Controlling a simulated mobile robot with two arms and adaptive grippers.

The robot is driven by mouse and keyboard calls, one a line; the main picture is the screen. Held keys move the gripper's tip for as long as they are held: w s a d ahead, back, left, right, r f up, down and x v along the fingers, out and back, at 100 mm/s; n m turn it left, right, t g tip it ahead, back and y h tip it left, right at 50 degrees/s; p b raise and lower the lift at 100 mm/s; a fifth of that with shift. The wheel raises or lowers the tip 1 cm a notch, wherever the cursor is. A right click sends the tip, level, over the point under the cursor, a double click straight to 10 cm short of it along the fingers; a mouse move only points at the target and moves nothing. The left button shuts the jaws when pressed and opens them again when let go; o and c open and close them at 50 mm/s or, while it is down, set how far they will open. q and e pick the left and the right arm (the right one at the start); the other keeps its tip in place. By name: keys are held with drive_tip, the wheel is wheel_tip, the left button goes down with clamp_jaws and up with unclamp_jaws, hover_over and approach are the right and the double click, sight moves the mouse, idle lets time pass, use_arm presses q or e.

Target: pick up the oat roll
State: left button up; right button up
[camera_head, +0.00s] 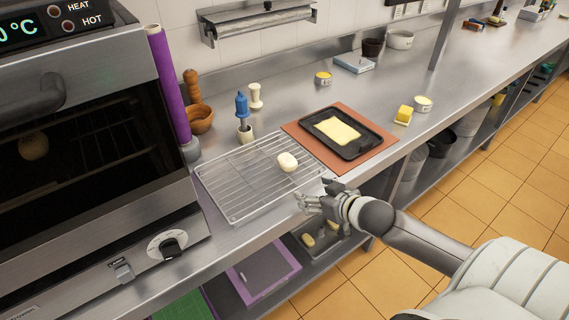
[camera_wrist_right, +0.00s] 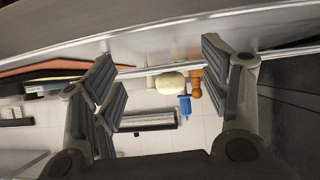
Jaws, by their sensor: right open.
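A pale, rounded roll (camera_head: 288,162), which I take as the oat roll, sits on the wire rack (camera_head: 240,205) near its right end. It also shows in the right wrist view (camera_wrist_right: 171,82), between my fingers in the picture and beyond their tips. My right gripper (camera_head: 312,191) is open and empty at the counter's front edge, in front of and to the right of the roll, apart from it. My left gripper is not in view.
A brown board (camera_head: 382,160) with a dark tray (camera_head: 368,146) lies right of the rack. The oven (camera_head: 90,130) stands at left. More rolls (camera_head: 308,240) lie on the lower shelf.

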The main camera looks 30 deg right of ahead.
drive_tip(key=t, duration=0.2)
approach(287, 158)
drive_tip(key=d, duration=0.1)
drive_tip(key=shift+y, duration=0.5)
drive_tip(key=shift+p+x, duration=0.3)
drive_tip(key=shift+x, duration=2.35)
drive_tip(key=shift+w+f, duration=0.2)
drive_tip(key=shift+w, duration=0.2)
drive_tip(key=p+x, duration=0.1)
drive_tip(key=x, duration=0.2)
drive_tip(key=shift+a+r, duration=0.15)
drive_tip(key=shift+r, duration=0.05)
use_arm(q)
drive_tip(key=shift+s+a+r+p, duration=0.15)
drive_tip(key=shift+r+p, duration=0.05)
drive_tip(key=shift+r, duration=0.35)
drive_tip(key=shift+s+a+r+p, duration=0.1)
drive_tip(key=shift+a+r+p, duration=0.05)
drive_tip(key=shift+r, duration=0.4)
use_arm(e)
drive_tip(key=shift+x, duration=0.75)
drive_tip(key=shift+s+f, duration=0.1)
drive_tip(key=shift+c, duration=0.4)
drive_tip(key=c, duration=1)
